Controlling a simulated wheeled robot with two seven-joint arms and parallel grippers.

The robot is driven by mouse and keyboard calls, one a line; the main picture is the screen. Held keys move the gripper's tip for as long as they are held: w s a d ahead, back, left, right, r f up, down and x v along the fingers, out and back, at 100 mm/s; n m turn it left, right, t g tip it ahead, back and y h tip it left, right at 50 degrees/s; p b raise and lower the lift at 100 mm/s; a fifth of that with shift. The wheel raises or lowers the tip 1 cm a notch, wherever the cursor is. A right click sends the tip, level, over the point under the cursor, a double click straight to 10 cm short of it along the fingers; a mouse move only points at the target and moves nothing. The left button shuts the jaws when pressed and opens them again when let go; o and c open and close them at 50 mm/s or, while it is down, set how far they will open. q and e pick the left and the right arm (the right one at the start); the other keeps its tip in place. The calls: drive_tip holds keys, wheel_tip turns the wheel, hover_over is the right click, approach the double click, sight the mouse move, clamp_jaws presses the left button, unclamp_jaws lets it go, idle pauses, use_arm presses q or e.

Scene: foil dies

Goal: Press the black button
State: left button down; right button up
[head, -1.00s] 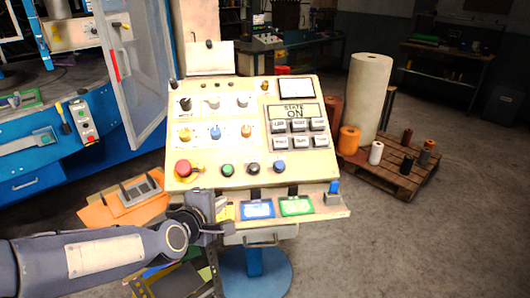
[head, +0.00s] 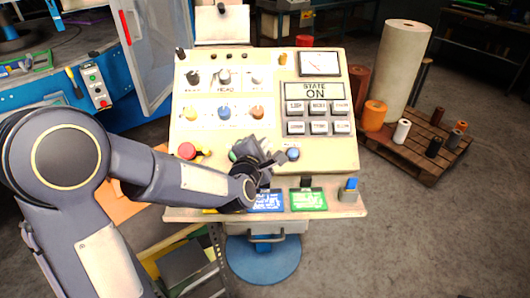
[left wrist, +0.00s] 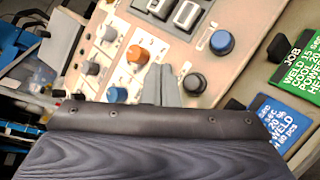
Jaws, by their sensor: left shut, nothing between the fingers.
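The black button (left wrist: 195,83) is a round dark cap in the lower row of the sloped cream control panel (head: 345,165). In the left wrist view it stands just beside the tips of my left gripper (left wrist: 162,84). In the head view my left gripper (head: 262,150) covers most or all of it, between the green button (head: 233,155) and the blue button (head: 292,153). The fingers are shut and empty, pointing at the panel. Whether they touch it I cannot tell. The blue button also shows in the left wrist view (left wrist: 222,42). My right gripper is out of view.
A red mushroom button (head: 187,151) is at the row's left end. Knobs and a grey key block (head: 318,118) sit above, under a "STATE ON" display (head: 314,91). Blue and green cards (head: 309,200) lie on the front ledge. A pallet (head: 430,155) with rolls stands right.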

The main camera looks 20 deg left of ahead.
use_arm(q)
drive_tip(key=w+f+b, duration=0.1)
drive_tip(key=f, duration=0.1)
drive_tip(key=w+f+b, duration=0.1)
drive_tip(key=f, duration=0.1)
drive_tip(key=w+a+f+b, duration=0.1)
drive_tip(key=f+b, duration=0.1)
drive_tip(key=shift+w+a+f, duration=0.1)
drive_tip(key=shift+w, duration=0.3)
drive_tip(key=shift+w+a+f+b, duration=0.2)
drive_tip(key=shift+w+f+b, duration=0.35)
drive_tip(key=shift+b, duration=0.35)
idle(1.0)
drive_tip(key=shift+w+f+b, duration=0.2)
drive_tip(key=shift+f+b, duration=0.1)
drive_tip(key=shift+b, duration=0.5)
drive_tip(key=shift+w+a+f+b, duration=0.15)
drive_tip(key=shift+w+f+b, duration=0.25)
drive_tip(key=shift+b, duration=0.35)
idle(0.6)
drive_tip(key=shift+s, duration=0.15)
drive_tip(key=shift+s+d+r+p, duration=0.25)
drive_tip(key=shift+s+r, duration=0.25)
drive_tip(key=shift+r, duration=0.25)
